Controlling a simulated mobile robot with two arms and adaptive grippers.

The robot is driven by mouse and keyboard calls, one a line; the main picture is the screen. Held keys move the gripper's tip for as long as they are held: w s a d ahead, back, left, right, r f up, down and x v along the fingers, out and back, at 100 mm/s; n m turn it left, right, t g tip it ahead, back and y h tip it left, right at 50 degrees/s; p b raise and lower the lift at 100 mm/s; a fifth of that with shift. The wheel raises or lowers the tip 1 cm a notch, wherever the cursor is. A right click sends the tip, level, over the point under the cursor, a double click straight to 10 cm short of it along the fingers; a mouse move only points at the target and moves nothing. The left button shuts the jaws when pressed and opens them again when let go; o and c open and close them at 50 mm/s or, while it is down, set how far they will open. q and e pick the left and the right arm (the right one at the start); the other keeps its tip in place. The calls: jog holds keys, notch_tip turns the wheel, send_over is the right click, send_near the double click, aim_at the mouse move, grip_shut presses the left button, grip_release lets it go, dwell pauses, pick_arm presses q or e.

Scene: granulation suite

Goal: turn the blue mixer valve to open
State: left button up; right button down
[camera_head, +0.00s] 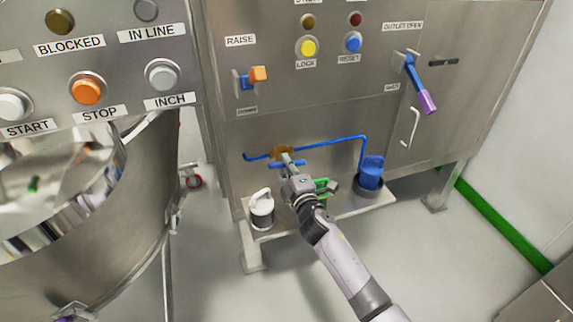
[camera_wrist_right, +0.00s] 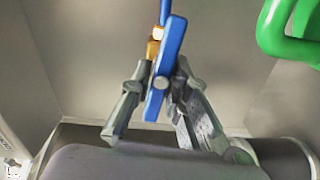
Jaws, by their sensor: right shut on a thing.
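The blue mixer valve has a flat blue handle (camera_head: 273,165) in front of a brass body (camera_head: 281,153) on a thin blue pipe low on the steel cabinet. My right gripper (camera_head: 289,161) reaches it from the front. In the right wrist view the handle (camera_wrist_right: 167,62) runs between the two grey fingers of the right gripper (camera_wrist_right: 160,80), which are shut on it. The handle lies roughly along the pipe, slightly tilted. Part of the handle and valve is hidden by the gripper in the head view. My left gripper is not in view.
A white-topped canister (camera_head: 262,208) and a blue container (camera_head: 370,174) stand on the low shelf either side of my arm. A green handle (camera_wrist_right: 283,35) is close by at upper right in the wrist view. A large steel vessel (camera_head: 110,215) stands at left.

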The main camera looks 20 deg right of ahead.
jog(key=shift+f+n, duration=0.1)
jog(key=shift+n, duration=0.6)
jog(key=c, duration=1.6)
grip_release()
jog(key=shift+o, duration=0.2)
jog(key=shift+s, duration=0.1)
jog(key=s, duration=1.1)
jog(key=shift+s+d, duration=0.15)
jog(key=shift+s, duration=0.25)
